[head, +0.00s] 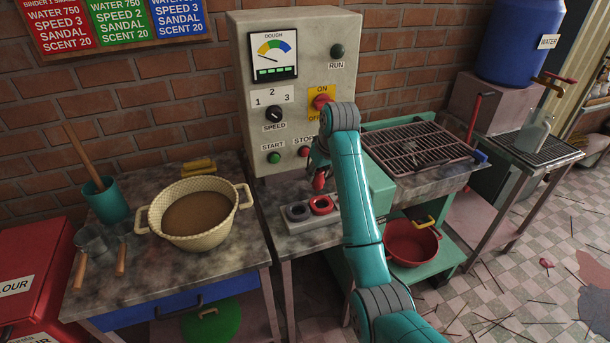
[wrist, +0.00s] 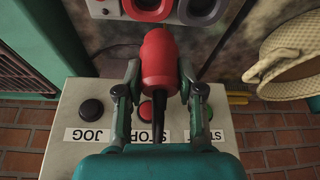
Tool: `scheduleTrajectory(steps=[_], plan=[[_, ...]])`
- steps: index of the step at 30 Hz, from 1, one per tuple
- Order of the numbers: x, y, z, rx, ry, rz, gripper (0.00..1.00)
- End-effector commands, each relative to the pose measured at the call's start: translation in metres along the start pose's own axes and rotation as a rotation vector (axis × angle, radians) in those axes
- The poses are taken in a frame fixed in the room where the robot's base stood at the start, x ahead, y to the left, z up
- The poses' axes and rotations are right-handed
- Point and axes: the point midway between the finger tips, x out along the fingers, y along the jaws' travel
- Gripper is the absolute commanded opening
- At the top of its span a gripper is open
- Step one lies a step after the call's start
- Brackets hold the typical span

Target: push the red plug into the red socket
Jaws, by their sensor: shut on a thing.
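The red plug (head: 319,182) is held in my gripper (head: 319,171), above the socket block. In the wrist view, the two fingers of my gripper (wrist: 160,78) are shut on both sides of the red plug (wrist: 160,50), and a dark cord or stem runs back from it. The red socket (head: 322,204) is on the right of a light block, just below the plug. It also shows in the wrist view as a red ring (wrist: 147,11) at the top edge, partly cut off. The plug is apart from the socket in the wrist view.
A grey socket (head: 298,211) sits beside the red one. The control panel (head: 254,110) with start (head: 274,157) and stop (head: 304,151) buttons stands behind. A cream dough pot (head: 203,240) is at left. A grill rack (head: 415,145) is at right.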

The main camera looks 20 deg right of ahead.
Motion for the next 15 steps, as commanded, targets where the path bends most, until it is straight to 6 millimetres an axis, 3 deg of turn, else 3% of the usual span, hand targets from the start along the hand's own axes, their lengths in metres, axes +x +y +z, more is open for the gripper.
scheduleTrajectory(steps=[6, 15], plan=[[0.001, 0.015, 0.004, 0.134, 0.013, 0.054, 0.03], [0.012, 0.015, 0.009, 0.141, 0.012, 0.056, 0.03]])
